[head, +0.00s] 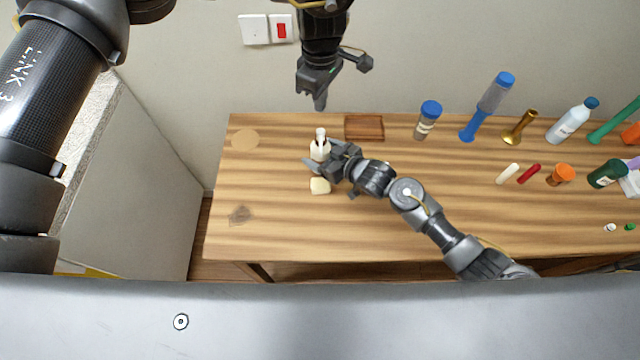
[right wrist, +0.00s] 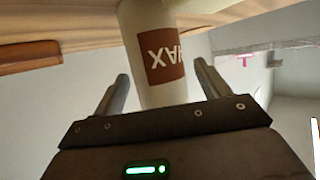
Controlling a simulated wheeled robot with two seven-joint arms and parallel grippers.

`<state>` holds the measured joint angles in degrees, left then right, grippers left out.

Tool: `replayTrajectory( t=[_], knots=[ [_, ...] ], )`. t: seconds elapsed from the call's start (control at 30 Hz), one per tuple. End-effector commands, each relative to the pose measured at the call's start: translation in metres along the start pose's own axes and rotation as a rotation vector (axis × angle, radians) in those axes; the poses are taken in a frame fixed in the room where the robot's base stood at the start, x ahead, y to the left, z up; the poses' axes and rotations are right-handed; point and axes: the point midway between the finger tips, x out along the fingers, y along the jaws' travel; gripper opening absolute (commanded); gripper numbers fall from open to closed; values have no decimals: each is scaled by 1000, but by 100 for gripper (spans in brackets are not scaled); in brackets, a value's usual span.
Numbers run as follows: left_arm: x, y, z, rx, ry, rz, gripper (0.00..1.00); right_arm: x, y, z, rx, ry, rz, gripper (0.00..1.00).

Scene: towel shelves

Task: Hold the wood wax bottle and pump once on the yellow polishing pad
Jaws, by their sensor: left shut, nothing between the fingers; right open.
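The white wood wax bottle (head: 320,151) stands upright on the wooden table, its pump head on top. In the right wrist view the bottle (right wrist: 137,50), with a brown label reading WAX upside down, is between the fingers. My right gripper (head: 321,158) is open, one finger on each side of the bottle; contact is unclear. A pale yellow block (head: 320,186), apparently the polishing pad, lies just in front of the bottle. My left gripper (head: 320,104) is shut and empty, pointing down above and behind the bottle.
A wooden tray (head: 364,128) lies right of the bottle at the back. A jar with a blue lid (head: 428,120), a brass object (head: 520,127) and several other bottles stand farther right. A tan disc (head: 244,139) lies at the left.

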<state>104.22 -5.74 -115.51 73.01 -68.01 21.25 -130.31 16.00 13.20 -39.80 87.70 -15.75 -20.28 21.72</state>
Motion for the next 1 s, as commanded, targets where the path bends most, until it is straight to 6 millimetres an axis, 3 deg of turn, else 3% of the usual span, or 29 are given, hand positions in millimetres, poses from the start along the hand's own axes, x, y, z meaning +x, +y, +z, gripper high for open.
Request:
replayTrajectory(
  t=[0.2, 0.4, 0.6, 1.0],
  knots=[
    [0, 0, 0, 0, 0, 0, 0, -49, 0, 1, -2, -1, 0, 75],
    [0, 0, 0, 0, 0, 0, 0, -81, 0, 1, -2, 0, 0, 75],
    [0, 0, 0, 0, 0, 0, 0, -94, 0, 0, -1, -1, -1, 75],
    [-3, 0, 0, 0, 0, 0, 0, -96, 0, -2, -1, 0, -1, 75]
  ],
)
